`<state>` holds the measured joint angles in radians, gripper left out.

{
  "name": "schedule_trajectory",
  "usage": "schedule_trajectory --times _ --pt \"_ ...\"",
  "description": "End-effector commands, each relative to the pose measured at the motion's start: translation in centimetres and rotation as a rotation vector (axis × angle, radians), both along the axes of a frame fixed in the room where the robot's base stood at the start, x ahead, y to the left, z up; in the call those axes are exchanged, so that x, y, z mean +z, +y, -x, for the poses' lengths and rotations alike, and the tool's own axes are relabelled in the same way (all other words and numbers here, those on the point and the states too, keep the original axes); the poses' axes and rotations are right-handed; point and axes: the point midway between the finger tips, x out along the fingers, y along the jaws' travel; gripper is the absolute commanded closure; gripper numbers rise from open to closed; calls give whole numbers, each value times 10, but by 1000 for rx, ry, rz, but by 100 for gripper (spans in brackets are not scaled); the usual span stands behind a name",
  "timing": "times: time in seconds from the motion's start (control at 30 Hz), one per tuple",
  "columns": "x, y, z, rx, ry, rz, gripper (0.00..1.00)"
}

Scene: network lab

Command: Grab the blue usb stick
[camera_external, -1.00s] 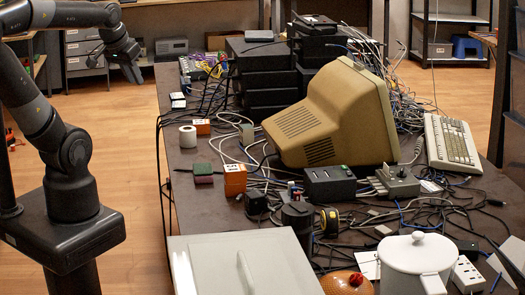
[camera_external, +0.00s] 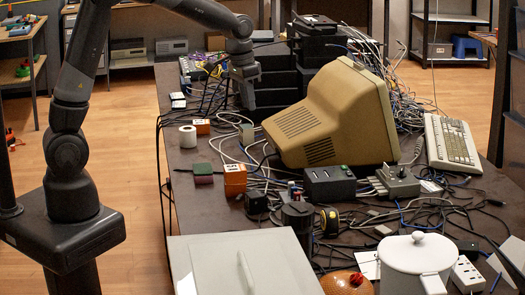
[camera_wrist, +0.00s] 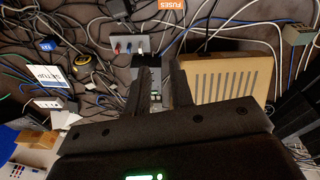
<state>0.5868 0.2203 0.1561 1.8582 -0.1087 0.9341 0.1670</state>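My gripper (camera_external: 246,92) hangs over the far left part of the table, beside the stack of black boxes. In the wrist view its two dark fingers (camera_wrist: 162,92) are apart, with no object clearly held between them. No blue usb stick can be made out with certainty. A small blue object (camera_wrist: 48,43) lies among cables at the upper left of the wrist view, well away from the fingers; I cannot tell if it is the stick. A black box with slots (camera_external: 330,185) stands in front of the monitor.
The beige monitor (camera_external: 325,120) fills the table's middle and also shows in the wrist view (camera_wrist: 228,78). Black boxes (camera_external: 270,80) stand behind it. Loose cables cover much of the table. A keyboard (camera_external: 451,143), orange box (camera_external: 235,181) and white pot (camera_external: 415,258) stand around.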

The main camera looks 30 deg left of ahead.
Motion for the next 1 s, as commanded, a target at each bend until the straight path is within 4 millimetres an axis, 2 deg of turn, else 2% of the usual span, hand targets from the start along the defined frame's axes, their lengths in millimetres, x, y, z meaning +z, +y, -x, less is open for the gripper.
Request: schedule_trajectory --times 0.03,0.2,0.4,0.6,0.9,1.0 --pt "-16 -20 -5 -32 16 -15 79" --pt "-61 -75 -16 -123 52 -57 79" --pt "-105 -124 -17 -207 77 -100 79" --pt "-126 -142 -15 -240 86 -117 79" --pt "-170 -142 -15 -241 88 -118 79" --pt "-178 -142 -15 -241 86 -117 79"
